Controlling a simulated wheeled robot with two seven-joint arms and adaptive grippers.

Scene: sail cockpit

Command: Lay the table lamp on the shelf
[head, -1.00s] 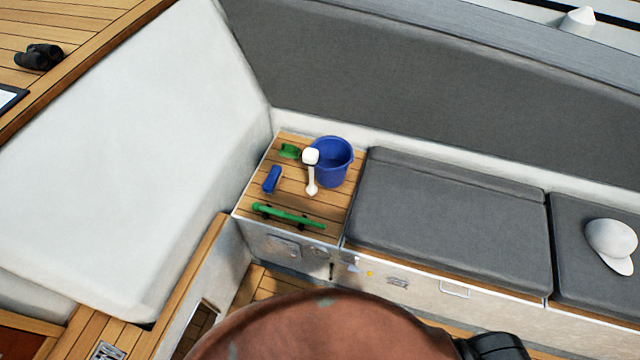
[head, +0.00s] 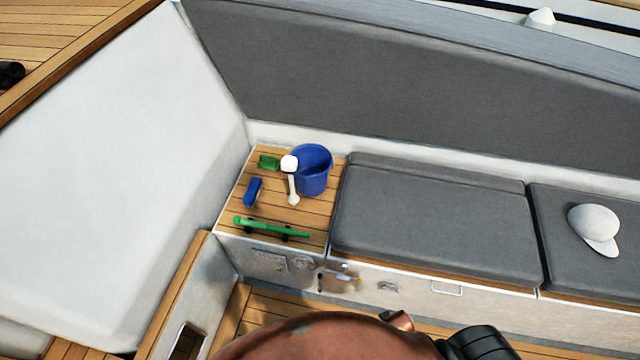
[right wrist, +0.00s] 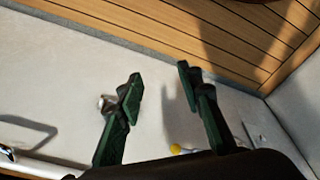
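The white table lamp (head: 292,181) is on the slatted wooden top (head: 271,213) in the corner in the head view. Its blocky head is at the back and its thin stem runs forward to a small foot. It appears to stand upright, but I cannot tell for certain. I cannot tell whether this wooden top is the shelf. My right gripper (right wrist: 160,80) shows two green-padded fingers in the right wrist view, spread apart with nothing between them. It is in front of a pale panel, and the lamp is not in that view. My left gripper is not in view.
A blue bucket (head: 316,178) stands right beside the lamp. A green item (head: 269,162), a blue item (head: 253,191) and a long green tool (head: 270,228) share the wooden top. Grey cushions (head: 430,225) lie to the right, with a white cap (head: 594,226). A yellow knob (right wrist: 176,149) is near my right gripper.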

